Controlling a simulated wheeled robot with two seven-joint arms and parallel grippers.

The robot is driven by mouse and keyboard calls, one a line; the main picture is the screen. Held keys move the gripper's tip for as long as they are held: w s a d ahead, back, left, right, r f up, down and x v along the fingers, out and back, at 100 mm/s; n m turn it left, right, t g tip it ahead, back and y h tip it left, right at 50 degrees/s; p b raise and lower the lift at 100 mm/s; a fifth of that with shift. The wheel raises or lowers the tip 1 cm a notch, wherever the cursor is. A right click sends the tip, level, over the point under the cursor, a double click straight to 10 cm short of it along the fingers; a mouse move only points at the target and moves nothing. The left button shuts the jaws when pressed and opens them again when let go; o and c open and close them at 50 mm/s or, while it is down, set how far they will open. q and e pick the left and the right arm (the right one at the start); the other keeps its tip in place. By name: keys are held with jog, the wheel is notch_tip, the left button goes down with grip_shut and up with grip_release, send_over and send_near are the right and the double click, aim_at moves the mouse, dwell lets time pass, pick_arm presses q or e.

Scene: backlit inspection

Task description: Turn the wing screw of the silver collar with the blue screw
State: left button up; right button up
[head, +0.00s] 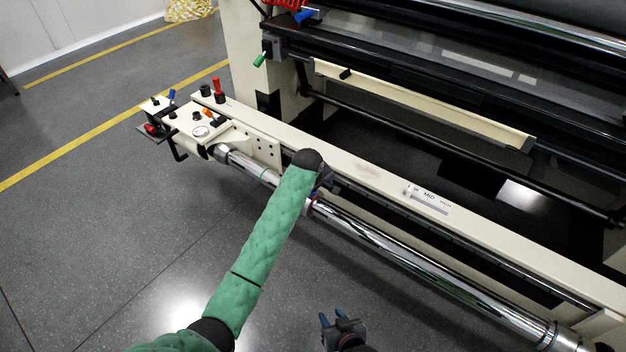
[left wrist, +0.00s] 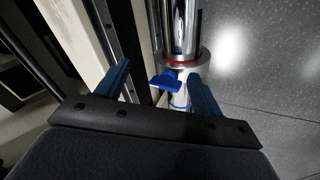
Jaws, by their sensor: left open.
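The silver collar (left wrist: 202,64) sits around the chrome shaft in the left wrist view, with a red ring beside it. Its blue wing screw (left wrist: 165,81) sticks out to the left. My left gripper (left wrist: 160,88) is open, with its blue fingers on either side of the screw and collar; I cannot tell whether they touch. In the head view my left gripper (head: 318,190) is at the shaft, and my green-sleeved arm hides most of the collar. My right gripper (head: 337,322) is low in the head view, its blue fingers apart, empty and away from the shaft.
The chrome shaft (head: 400,257) runs along a cream beam (head: 370,175). At its left end is a cream plate (head: 188,122) with several knobs and handles. The large machine (head: 450,80) stands behind. The grey floor (head: 100,250) in front is clear.

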pick_arm(q)
jog(key=w+r+n+g+y+p, duration=0.1)
jog(key=w+a+r+n+g, duration=0.1)
jog(key=r+g, duration=0.1)
jog(key=w+r+n+g+y+p, duration=0.1)
jog(key=w+r, duration=0.1)
jog(key=shift+a+r+n+g+y+p, duration=0.25)
jog(key=shift+a+n+g+y+p, duration=0.05)
jog(key=shift+a+n, duration=0.1)
jog(key=shift+f, duration=0.5)
jog(key=shift+s+a+f+b, duration=0.1)
jog(key=shift+s+f+b, duration=0.1)
jog(key=shift+f, duration=1.5)
jog(key=shift+s+a+f+b, duration=0.1)
jog(key=shift+f+b, duration=0.05)
jog(key=shift+f, duration=1.55)
pick_arm(e)
jog(key=s+f+g, duration=0.3)
jog(key=s+f, duration=0.6)
jog(key=f, duration=0.1)
jog(key=shift+s+a+h, duration=0.15)
jog(key=shift+s+h, duration=0.15)
pick_arm(q)
jog(key=shift+c, duration=0.5)
